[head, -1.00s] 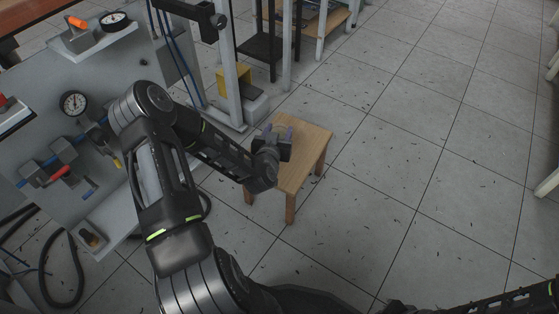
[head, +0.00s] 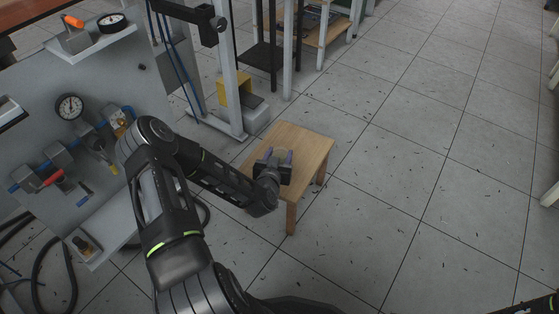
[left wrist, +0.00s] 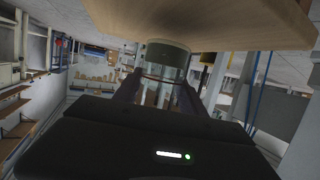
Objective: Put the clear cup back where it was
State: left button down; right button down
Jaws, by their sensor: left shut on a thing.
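My left gripper (head: 275,157) is over the small wooden stool (head: 309,150) in the head view, its purple-tipped fingers pointing away from me. It is shut on the clear cup (left wrist: 167,60), which shows between the two fingers in the left wrist view as a see-through cylinder with a grey-green end. In the head view the cup is small and hard to make out between the fingertips. In the left wrist view the cup's end is close to the stool's wooden top (left wrist: 215,22); I cannot tell whether they touch. My right gripper is out of view.
A grey panel with a pressure gauge (head: 69,107), valves and small shelves stands at the left. A metal frame post (head: 231,85) and a yellow block (head: 234,88) are behind the stool. Black hoses lie on the floor at lower left.

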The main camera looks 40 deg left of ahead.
pick_arm(q)
jog(key=shift+f, duration=1.1)
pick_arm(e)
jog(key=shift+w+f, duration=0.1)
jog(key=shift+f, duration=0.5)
pick_arm(q)
jog(key=shift+f+b, duration=0.1)
jog(key=shift+b, duration=0.25)
jog(key=c, duration=0.7)
grip_release()
jog(key=shift+o, duration=0.2)
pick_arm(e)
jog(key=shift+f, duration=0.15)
